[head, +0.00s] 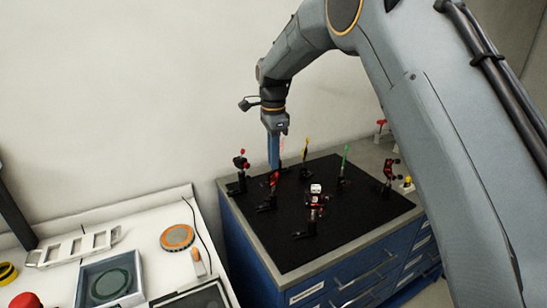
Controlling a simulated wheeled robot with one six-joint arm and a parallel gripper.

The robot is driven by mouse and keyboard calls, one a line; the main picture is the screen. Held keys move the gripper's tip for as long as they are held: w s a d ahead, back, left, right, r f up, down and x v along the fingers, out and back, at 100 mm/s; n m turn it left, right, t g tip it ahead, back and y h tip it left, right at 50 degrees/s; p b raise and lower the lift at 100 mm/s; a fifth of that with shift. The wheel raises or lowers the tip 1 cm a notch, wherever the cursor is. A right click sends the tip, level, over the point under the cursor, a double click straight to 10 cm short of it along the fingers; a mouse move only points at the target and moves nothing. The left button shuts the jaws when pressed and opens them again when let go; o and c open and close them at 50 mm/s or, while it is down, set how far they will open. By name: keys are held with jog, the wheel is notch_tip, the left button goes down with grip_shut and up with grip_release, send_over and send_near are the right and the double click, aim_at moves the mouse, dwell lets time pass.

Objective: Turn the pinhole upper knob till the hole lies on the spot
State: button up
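Several small black optic mounts with red knobs stand on the black breadboard (345,228). One mount (272,186) is directly below my gripper in the picture. Others are a mount at the left (240,170), a front mount with a white top (314,208) and a mount at the right (388,174). I cannot tell which is the pinhole; its upper knob, hole and the spot are too small to make out. My gripper (274,165) points down with its blue fingers close to the red knob below; contact cannot be judged. Its finger opening is not discernible.
A yellow post (305,150) and a green post (344,160) stand towards the back of the breadboard. The board lies on a blue drawer cabinet (330,275). A white bench (150,255) at the left holds an orange-rimmed disc (177,237) and a framed round plate (110,283).

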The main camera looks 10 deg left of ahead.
grip_shut()
jog(key=n+b, duration=0.2)
jog(key=n, duration=0.2)
jog(key=shift+n, duration=0.4)
jog(key=n+b, duration=0.1)
jog(key=n, duration=0.5)
jog(key=shift+b, duration=0.35)
jog(key=n+b, duration=0.1)
jog(key=n, duration=0.4)
jog(key=shift+n, duration=0.4)
jog(key=n+b, duration=0.1)
jog(key=n, duration=0.4)
jog(key=shift+n, duration=0.3)
